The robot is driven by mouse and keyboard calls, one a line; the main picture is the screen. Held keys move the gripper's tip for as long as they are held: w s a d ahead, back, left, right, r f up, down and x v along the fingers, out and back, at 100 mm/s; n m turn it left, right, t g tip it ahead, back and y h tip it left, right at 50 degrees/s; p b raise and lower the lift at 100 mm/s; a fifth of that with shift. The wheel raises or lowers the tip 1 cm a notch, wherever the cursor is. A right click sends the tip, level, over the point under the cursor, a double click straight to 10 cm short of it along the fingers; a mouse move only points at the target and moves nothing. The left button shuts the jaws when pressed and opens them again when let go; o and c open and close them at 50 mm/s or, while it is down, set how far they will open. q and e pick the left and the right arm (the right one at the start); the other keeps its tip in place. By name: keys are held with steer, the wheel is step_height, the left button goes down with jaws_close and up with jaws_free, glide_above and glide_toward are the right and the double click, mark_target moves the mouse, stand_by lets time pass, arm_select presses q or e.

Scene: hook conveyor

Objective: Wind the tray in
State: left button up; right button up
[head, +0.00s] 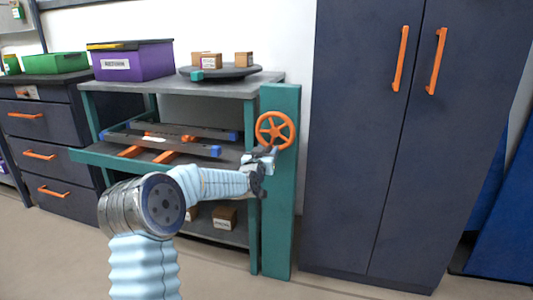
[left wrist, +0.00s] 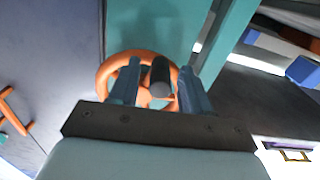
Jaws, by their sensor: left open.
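The tray (head: 100,159) is a teal-edged sliding shelf that sticks out at the left of the workbench's middle level. The orange handwheel (head: 275,131) is on the teal post (head: 281,200) at the bench's right end. It also shows in the left wrist view (left wrist: 107,75), with a dark cylindrical handle (left wrist: 160,78) on it. My left gripper (head: 264,160) is at the wheel's lower left edge. In the left wrist view its open fingers (left wrist: 159,72) stand on either side of the handle, with gaps visible. The gripper hides part of the wheel. My right gripper is not in view.
The tray carries dark bars with blue ends (head: 172,139) and orange pieces. A purple bin (head: 133,64) and a round turntable (head: 222,73) with wooden blocks stand on the bench top. A dark cabinet (head: 360,150) stands to the right, drawers (head: 40,140) to the left.

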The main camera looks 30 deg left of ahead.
arm_select(q)
jaws_close()
steer(key=shift+a, duration=0.1)
stand_by(0.3)
